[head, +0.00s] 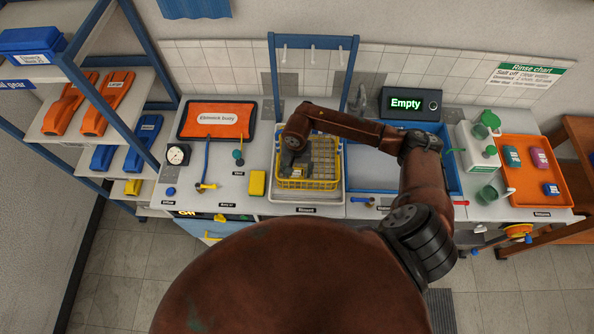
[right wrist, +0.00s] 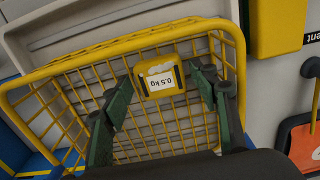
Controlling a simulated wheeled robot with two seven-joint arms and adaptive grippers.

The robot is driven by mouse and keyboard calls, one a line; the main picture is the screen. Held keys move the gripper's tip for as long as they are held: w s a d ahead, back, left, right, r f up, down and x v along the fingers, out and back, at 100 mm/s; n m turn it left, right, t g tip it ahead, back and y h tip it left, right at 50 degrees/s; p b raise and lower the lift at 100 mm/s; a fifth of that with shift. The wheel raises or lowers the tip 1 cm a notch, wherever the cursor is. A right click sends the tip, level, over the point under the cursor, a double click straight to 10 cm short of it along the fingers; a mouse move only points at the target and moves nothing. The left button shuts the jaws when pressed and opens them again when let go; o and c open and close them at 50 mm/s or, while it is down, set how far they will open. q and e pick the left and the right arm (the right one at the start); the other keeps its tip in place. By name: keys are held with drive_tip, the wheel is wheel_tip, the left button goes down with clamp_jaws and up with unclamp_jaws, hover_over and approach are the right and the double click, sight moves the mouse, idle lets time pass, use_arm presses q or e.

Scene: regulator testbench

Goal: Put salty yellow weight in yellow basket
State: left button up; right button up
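The yellow wire basket (head: 322,183) stands on a pale tray at the middle of the bench. It fills much of the right wrist view (right wrist: 60,68). A yellow weight (right wrist: 160,77) labelled 0.5 kg shows inside the basket outline, near its far wall in the right wrist view. My right gripper (head: 293,166) is over the left part of the basket, pointing down. Its green fingers (right wrist: 165,92) are spread, one on each side of the weight, with gaps between. In the head view the gripper hides the weight. My left gripper is not in view.
A yellow sponge (head: 257,183) lies left of the basket. A blue sink basin (head: 375,172) is to its right. A blue rack with hooks (head: 313,42) stands behind. A dial gauge (head: 177,155) and orange mat (head: 217,119) are at left, an orange tray (head: 533,190) at right.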

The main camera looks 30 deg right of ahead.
sight(297, 173)
drive_tip(key=shift+o, duration=0.2)
drive_tip(key=shift+r, duration=0.2)
wheel_tip(297, 173, up, 12)
drive_tip(key=b, duration=0.2)
drive_tip(key=shift+a, duration=0.1)
